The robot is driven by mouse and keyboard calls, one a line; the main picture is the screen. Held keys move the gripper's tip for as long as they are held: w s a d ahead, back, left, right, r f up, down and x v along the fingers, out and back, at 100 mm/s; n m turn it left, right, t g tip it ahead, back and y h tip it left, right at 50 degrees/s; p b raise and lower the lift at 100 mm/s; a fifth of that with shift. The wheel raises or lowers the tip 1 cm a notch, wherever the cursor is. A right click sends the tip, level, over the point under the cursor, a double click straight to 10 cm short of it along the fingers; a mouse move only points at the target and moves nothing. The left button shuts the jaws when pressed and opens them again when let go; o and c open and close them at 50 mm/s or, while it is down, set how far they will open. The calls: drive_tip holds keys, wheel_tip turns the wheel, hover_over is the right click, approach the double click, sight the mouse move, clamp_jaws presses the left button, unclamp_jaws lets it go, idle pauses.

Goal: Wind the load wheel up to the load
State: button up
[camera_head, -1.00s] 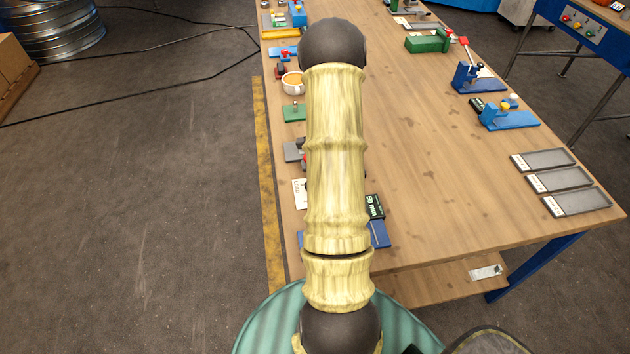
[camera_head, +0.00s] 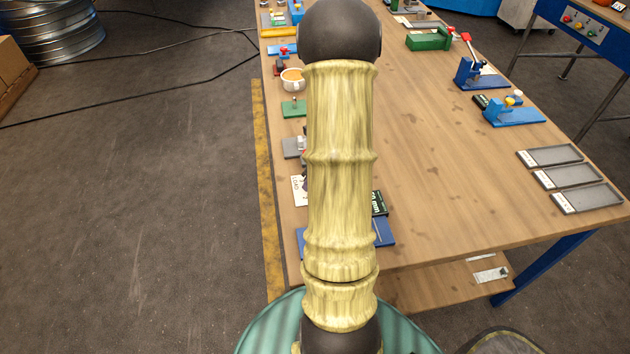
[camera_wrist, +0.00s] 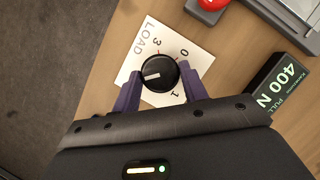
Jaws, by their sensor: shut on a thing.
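The load wheel (camera_wrist: 163,68) is a round black knob in the wrist view, on a white card (camera_wrist: 133,62) printed LOAD with the figures 0, 1 and 3. Its white pointer line points left and slightly down, between the 3 and the part of the dial hidden by the left finger. A red tick shows by the 3. My gripper (camera_wrist: 160,88) has its purple fingers shut on the wheel from both sides. In the head view my arm covers the gripper and wheel; part of the LOAD card (camera_head: 298,190) shows left of the arm.
A dark green box (camera_wrist: 283,84) marked 400 N PULL stands right of the card. A red round part (camera_wrist: 212,4) and a grey device are above it. The wooden table (camera_head: 440,150) has a clear middle; grey trays (camera_head: 570,176) lie at its right.

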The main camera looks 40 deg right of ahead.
drive_tip(key=m+h+b, duration=0.2)
drive_tip(key=m, duration=0.3)
drive_tip(key=shift+a+m, duration=0.15)
drive_tip(key=shift+m, duration=0.15)
drive_tip(key=m+h, duration=0.1)
drive_tip(key=m, duration=0.1)
drive_tip(key=m+g+h, duration=0.1)
drive_tip(key=m, duration=0.2)
drive_tip(key=shift+w+a+m+b, duration=0.1)
drive_tip(key=shift+a+m+b, duration=0.05)
drive_tip(key=shift+m+b, duration=0.15)
drive_tip(key=o, duration=1)
drive_tip(key=shift+c, duration=0.2)
drive_tip(key=shift+r, duration=0.15)
drive_tip(key=p+v, duration=1.2)
drive_tip(key=v, duration=0.5)
drive_tip(key=shift+w+p, duration=0.25)
drive_tip(key=shift+p, duration=0.05)
